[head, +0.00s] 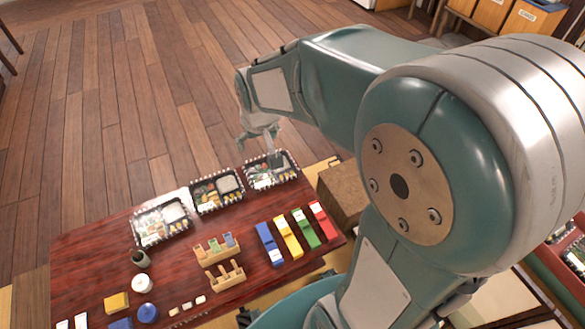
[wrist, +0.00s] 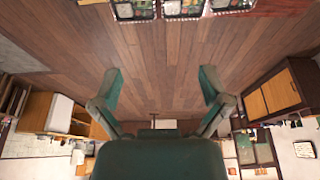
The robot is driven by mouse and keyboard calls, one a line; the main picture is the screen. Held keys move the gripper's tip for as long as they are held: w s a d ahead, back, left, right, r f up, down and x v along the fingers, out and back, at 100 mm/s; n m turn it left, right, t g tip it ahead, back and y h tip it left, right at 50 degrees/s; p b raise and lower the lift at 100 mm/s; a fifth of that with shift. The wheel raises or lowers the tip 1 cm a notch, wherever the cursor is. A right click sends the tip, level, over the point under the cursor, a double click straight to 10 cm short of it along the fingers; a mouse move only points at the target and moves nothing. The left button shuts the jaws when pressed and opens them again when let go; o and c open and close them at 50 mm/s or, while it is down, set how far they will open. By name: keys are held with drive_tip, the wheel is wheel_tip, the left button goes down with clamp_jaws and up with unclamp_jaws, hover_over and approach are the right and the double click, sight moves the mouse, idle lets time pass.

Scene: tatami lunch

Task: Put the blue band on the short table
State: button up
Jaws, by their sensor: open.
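The blue band (head: 268,245) is a flat strip with a white patch, lying on the dark red table (head: 92,262) in the head view. It is leftmost in a row with yellow, green and red bands. My gripper (head: 258,138) is above and beyond the table's far edge, well away from the blue band. In the wrist view my gripper (wrist: 160,76) has its two fingers spread wide with nothing between them. The blue band is not visible in the wrist view. I cannot tell whether the dark red table is the short table.
Black lunch trays (head: 217,190) line the table's far edge, also in the wrist view (wrist: 182,8). Wooden holders (head: 217,250) stand left of the bands, a brown box (head: 343,192) to the right. The wooden floor (head: 120,100) beyond is clear.

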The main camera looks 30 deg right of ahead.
drive_tip(key=s+r+t, duration=0.1)
drive_tip(key=s+r, duration=0.3)
drive_tip(key=s, duration=0.4)
drive_tip(key=s+r, duration=0.5)
drive_tip(key=s, duration=0.4)
drive_tip(key=shift+s+t, duration=0.2)
drive_tip(key=shift+t, duration=0.2)
